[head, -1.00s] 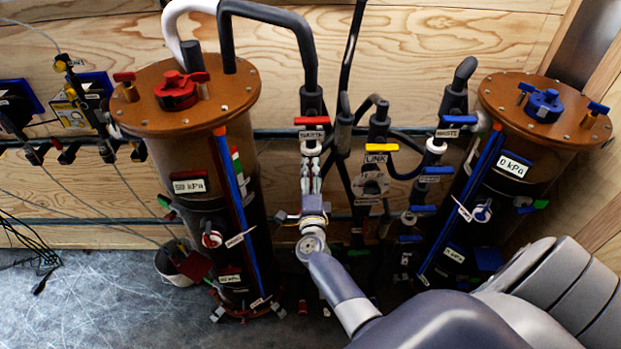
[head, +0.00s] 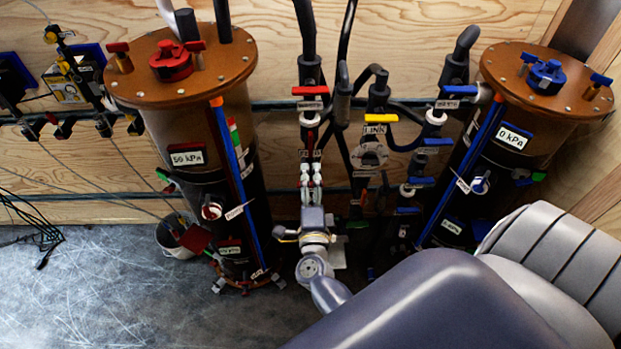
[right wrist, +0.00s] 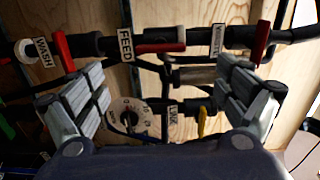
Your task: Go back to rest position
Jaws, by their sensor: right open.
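My right gripper (head: 311,172) is in the middle of the head view, pointing at the pipes between the two filter columns. Its fingers are below the valve with the red handle (head: 311,91), and it holds nothing. In the right wrist view my right gripper (right wrist: 162,88) has its two grey fingers spread wide apart. Between and beyond them are a FEED label (right wrist: 126,44), a red handle (right wrist: 161,47), a round dial (right wrist: 128,115) and a LINK label (right wrist: 173,117). My right arm fills the lower right of the head view. My left gripper is not in view.
The left column (head: 200,130) with a red knob and the right column (head: 505,140) with a blue knob flank the arm. A yellow handle (head: 381,119) sits right of the gripper. A white bucket (head: 175,240) stands at left.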

